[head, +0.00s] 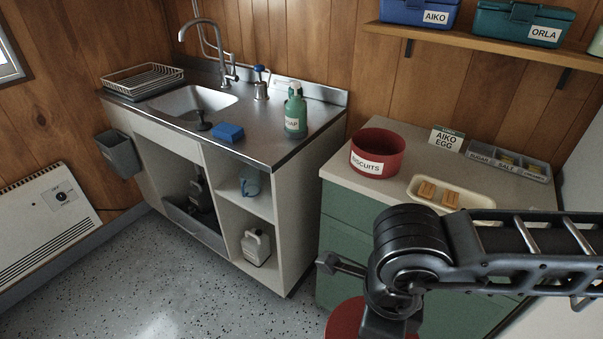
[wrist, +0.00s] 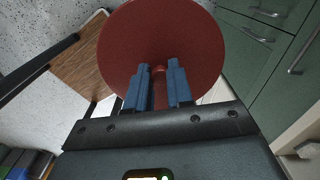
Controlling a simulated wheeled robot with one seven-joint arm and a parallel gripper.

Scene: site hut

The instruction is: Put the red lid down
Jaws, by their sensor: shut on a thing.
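The red lid (wrist: 160,35) is a round disc with a small knob, filling the upper middle of the wrist view. My gripper (wrist: 157,75) is shut on the knob between its blue fingers, and the lid is held out beyond them. In the head view part of the lid (head: 343,318) shows at the bottom edge, in front of the green cabinet and low over the floor; the fingers are hidden behind my arm there. The red biscuits tin (head: 377,142) stands open-topped on the cream counter (head: 338,172).
A cream tray (head: 480,201) with biscuits, an "AIKO EGG" card (head: 446,139) and a grey sachet box (head: 508,163) share the counter. The sink unit (head: 262,141) is at left. A wooden seat (wrist: 75,72) stands beside the lid in the wrist view.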

